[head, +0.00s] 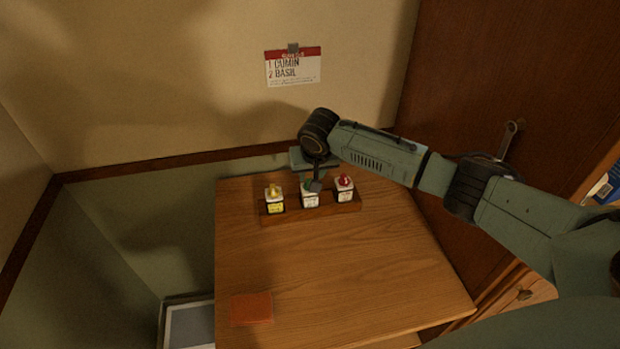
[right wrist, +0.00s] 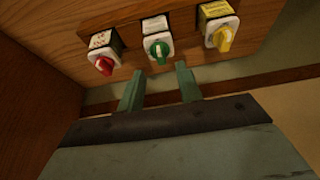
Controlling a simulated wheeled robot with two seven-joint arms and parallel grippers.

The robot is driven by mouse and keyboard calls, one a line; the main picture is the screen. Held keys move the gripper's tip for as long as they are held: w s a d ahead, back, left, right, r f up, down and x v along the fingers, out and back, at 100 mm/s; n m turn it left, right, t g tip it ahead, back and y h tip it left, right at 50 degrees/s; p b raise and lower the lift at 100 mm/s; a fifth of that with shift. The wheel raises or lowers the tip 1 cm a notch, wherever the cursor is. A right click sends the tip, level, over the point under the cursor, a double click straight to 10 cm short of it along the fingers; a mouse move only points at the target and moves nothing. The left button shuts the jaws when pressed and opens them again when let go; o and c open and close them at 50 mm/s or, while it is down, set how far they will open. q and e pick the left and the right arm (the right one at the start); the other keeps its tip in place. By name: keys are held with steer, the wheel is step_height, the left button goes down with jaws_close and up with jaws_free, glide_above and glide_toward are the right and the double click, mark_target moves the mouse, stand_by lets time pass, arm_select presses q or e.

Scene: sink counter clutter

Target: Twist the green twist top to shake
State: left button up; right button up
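The green twist top (right wrist: 158,48) sits on the middle spice container (right wrist: 157,24) in the right wrist view. In the head view that middle container (head: 310,200) stands in the rack, its top partly hidden by my right gripper (head: 314,186). In the right wrist view the two fingers of my right gripper (right wrist: 160,82) are spread apart, with their tips just short of the green top and nothing between them. My left gripper is in neither view.
A container with a yellow top (head: 274,191) and one with a red top (head: 345,182) flank the middle one in the wooden rack (head: 290,213). An orange square (head: 251,309) lies near the front left of the wooden table (head: 340,270). A recipe card (head: 293,68) hangs on the wall. The table's middle is clear.

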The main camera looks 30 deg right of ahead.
steer(key=shift+x, duration=2.45)
jaws_close()
